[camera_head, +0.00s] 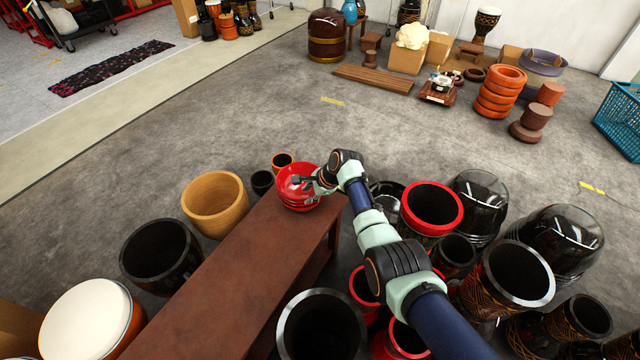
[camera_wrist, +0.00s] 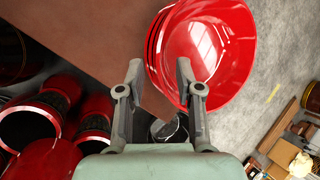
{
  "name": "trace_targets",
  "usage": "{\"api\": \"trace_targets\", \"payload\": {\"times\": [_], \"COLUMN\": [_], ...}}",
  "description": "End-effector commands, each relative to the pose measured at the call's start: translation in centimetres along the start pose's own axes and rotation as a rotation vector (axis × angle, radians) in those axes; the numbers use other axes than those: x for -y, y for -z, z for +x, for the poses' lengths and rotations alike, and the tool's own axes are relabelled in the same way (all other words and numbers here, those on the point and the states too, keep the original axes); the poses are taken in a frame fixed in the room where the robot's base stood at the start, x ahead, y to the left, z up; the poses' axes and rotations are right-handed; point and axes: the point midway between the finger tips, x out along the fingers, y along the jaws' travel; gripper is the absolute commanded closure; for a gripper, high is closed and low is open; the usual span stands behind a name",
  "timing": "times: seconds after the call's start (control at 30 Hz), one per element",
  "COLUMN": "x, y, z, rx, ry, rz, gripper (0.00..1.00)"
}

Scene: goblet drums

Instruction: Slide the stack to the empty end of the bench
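A stack of shiny red bowls (camera_head: 299,187) stands at the far end of the brown wooden bench (camera_head: 235,275). The rest of the bench top is bare toward the near end. My gripper (camera_head: 308,182) is at the right side of the stack. The bench (camera_wrist: 85,30) shows at upper left.
Drums crowd both sides of the bench, including a tan one (camera_head: 215,205) at left and a red-rimmed one (camera_head: 432,207) at right. Open floor (camera_head: 400,140) lies beyond.

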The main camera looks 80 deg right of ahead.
Motion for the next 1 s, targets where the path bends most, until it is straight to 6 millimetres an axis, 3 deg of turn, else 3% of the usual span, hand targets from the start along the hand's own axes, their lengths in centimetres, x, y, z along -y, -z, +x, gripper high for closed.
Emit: {"api": "trace_targets", "payload": {"times": [0.3,0.4,0.57,1.0], "x": [0.1,0.1,0.1,0.1], "y": [0.0,0.0,0.0,0.0], "z": [-6.9,-8.3,-9.2,-9.2], "rx": [-0.001,0.0,0.0,0.0], "ry": [0.005,0.003,0.002,0.001], "rz": [-0.001,-0.002,0.0,-0.001], "gripper": [0.65,0.65,0.65,0.65]}}
